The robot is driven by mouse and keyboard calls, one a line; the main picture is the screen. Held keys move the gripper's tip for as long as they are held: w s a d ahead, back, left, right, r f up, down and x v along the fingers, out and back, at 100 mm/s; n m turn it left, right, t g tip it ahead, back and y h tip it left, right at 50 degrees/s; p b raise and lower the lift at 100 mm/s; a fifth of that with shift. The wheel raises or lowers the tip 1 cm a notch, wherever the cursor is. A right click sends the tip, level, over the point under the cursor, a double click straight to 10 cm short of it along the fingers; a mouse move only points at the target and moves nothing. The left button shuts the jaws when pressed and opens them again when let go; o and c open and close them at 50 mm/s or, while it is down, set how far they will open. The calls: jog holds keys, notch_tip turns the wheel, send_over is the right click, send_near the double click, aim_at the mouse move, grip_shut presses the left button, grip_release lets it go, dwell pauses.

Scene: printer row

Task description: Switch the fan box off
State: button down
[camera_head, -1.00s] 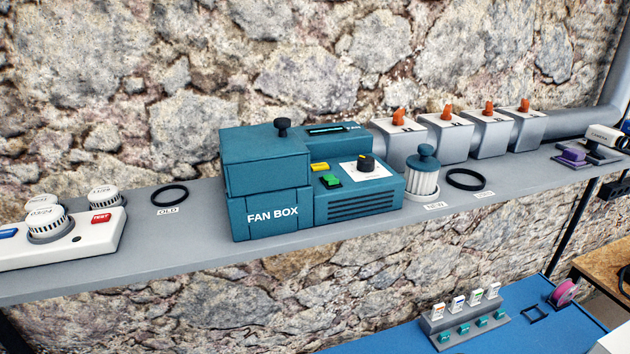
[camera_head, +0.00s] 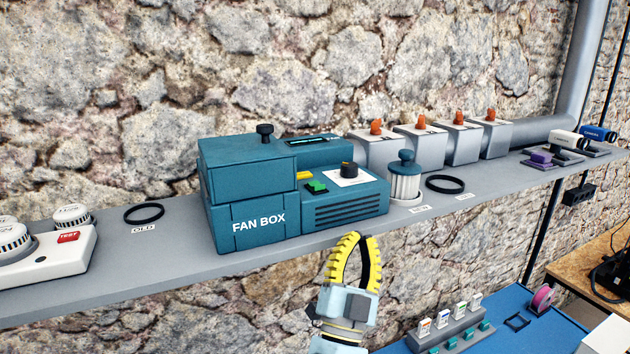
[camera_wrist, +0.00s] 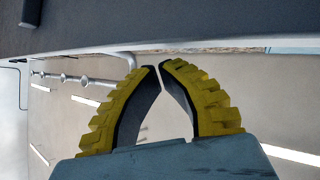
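The teal fan box (camera_head: 255,222) stands on the grey shelf in the head view. A green switch (camera_head: 316,187) sits on top of its low right part. A yellow part (camera_head: 305,174) is just behind the switch. A black dial (camera_head: 349,170) on a white plate is to the right of the switch. A dark display strip (camera_head: 313,141) is lit at the back. My gripper (camera_head: 356,238) is in front of the shelf, below and right of the switch, fingers up. In the wrist view its yellow fingertips (camera_wrist: 159,66) come together with nothing between them.
The shelf (camera_head: 130,290) also holds a white detector base (camera_head: 40,265) at left, black rings (camera_head: 144,214), a filter cartridge (camera_head: 404,180) right of the box, and several grey boxes with orange knobs (camera_head: 376,126). Above the fan box is free.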

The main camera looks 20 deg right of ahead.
aim_at(322, 195)
jog(key=r+n+y, duration=0.1)
jog(key=w+d+r+n+t+y, duration=0.1)
jog(key=r+y, duration=0.1)
jog(key=w+r+n+t+y, duration=0.1)
jog(key=r+y, duration=0.1)
jog(key=shift+d+r+n+b, duration=0.1)
jog(key=shift+d+n+b, duration=0.2)
jog(key=shift+d+b, duration=0.1)
jog(key=r+n+y, duration=0.2)
jog(key=y, duration=0.1)
jog(key=r+n+y, duration=0.1)
jog(key=y, duration=0.1)
jog(key=shift+a+r+t+b, duration=0.2)
jog(key=shift+r+t+b, duration=0.1)
jog(key=shift+r+t, duration=0.1)
jog(key=s+a+r+n+g+y+b, duration=0.1)
jog(key=s+a+r+n+g+y, duration=0.2)
jog(key=n+y, duration=0.4)
jog(key=shift+s+a+r+n+g+y+b, duration=0.15)
jog(key=shift+s+a+n+g+y+b, duration=0.2)
jog(key=shift+s+a+n+g, duration=0.45)
jog(key=shift+s+a, duration=0.15)
